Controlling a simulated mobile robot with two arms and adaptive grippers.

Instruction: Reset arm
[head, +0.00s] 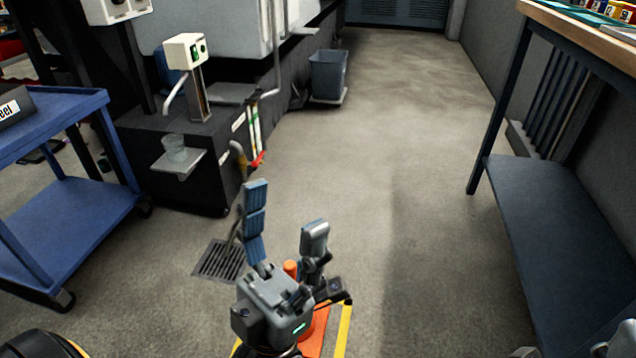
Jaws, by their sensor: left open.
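My left gripper (285,232) is in the lower middle of the head view, pointing up and away over the floor. Its two fingers, with blue-grey pads, stand apart and nothing is between them. It touches no object that I can see. At the bottom right corner a small pale and dark piece shows, too cut off to tell whether it is part of my right arm. My right gripper does not show.
A blue cart (70,205) stands at the left, beside a dark machine base (190,135). A workbench (570,30) with a lower shelf (560,235) is at the right. A grey bin (328,75) stands farther back. The middle floor (410,150) is clear. An orange object (316,335) is partly hidden behind my gripper.

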